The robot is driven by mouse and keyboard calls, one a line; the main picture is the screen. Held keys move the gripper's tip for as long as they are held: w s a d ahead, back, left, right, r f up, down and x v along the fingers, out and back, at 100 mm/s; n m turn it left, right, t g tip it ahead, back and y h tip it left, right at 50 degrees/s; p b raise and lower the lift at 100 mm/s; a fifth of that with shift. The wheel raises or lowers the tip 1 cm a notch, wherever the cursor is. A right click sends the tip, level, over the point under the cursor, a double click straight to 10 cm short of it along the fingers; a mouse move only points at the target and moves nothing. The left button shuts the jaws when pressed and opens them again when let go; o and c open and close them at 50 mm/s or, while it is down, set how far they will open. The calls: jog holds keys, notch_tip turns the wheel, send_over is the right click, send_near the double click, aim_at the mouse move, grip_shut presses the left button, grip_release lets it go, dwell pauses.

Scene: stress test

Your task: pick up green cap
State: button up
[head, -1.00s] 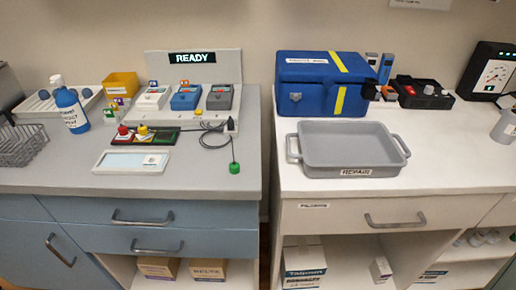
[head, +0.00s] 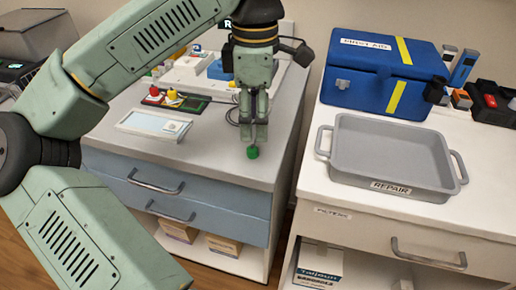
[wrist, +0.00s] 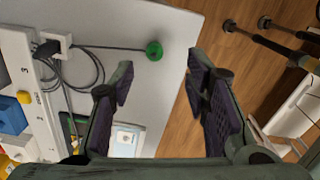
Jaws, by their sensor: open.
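The green cap (head: 253,152) lies near the front right edge of the grey-topped left counter (head: 215,150), at the end of a dark cable. In the wrist view the cap (wrist: 154,50) shows round and green, between the directions of the two fingers and beyond their tips. My gripper (head: 254,132) points down just over the cap in the head view. My gripper (wrist: 160,70) is open and empty in the wrist view. Whether a finger touches the cap cannot be told.
A white plug block (wrist: 57,43) with coiled cable lies beside the cap. Past the counter edge is a gap, then a white counter with a grey REPAIR tray (head: 375,180) and blue case (head: 375,65).

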aim_at(253, 147)
jog(key=shift+f, duration=0.9)
jog(key=shift+w+a+f+p, duration=0.15)
jog(key=shift+f+p, duration=0.1)
jog(key=shift+f, duration=0.65)
jog(key=shift+w+a+f+p, duration=0.1)
jog(key=shift+f+p, duration=0.15)
jog(key=shift+f, duration=0.65)
jog(key=shift+w+a+f+p, duration=0.15)
jog(key=shift+f+p, duration=0.1)
jog(key=shift+f, duration=0.65)
jog(key=shift+d, duration=0.1)
jog(key=shift+c, duration=0.3)
jog(key=c, duration=0.9)
jog(key=shift+o, duration=0.2)
jog(key=shift+r, duration=0.1)
